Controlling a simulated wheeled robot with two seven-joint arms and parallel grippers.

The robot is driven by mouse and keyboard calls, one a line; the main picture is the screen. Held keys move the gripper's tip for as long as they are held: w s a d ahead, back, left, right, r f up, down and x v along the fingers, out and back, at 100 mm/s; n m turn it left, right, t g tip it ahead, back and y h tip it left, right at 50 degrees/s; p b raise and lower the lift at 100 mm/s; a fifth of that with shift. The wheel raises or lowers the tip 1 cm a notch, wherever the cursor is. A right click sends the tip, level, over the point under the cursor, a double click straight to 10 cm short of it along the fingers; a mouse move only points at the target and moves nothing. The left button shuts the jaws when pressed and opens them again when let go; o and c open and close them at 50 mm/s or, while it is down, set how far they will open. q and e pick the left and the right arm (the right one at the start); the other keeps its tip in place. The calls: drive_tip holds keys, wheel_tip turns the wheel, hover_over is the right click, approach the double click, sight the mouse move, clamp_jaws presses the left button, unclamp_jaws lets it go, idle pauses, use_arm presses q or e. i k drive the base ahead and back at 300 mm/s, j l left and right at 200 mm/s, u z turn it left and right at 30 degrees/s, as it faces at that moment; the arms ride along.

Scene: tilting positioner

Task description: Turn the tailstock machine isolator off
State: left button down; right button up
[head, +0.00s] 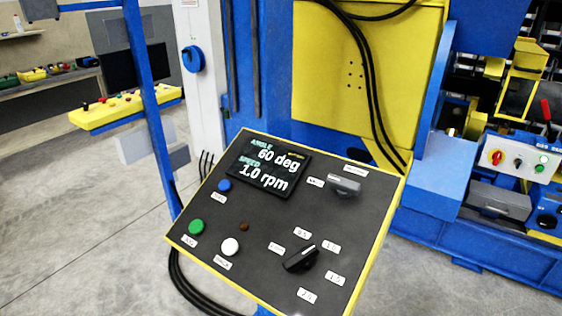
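A blue rotary handle (192,58) is mounted on the side of a tall white column (208,95) behind the control panel. It looks like an isolator switch; its label and its exact position are too small to read. Neither of my grippers is in view.
A tilted black control panel (270,215) with a yellow edge stands in front. Its display (269,167) reads 60 deg and 1.0 rpm. It carries a grey selector (344,186), a black rotary knob (301,258) and buttons. A blue post (147,100) stands left of the column.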

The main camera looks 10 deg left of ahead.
sight(496, 156)
drive_tip(key=l+z, duration=0.1)
drive_tip(key=l, duration=0.3)
drive_tip(key=i+l+z, duration=0.15)
drive_tip(key=l, duration=0.25)
drive_tip(key=i+l+z, duration=0.1)
drive_tip(key=l, duration=0.3)
drive_tip(key=i+z, duration=0.4)
drive_tip(key=i, duration=0.65)
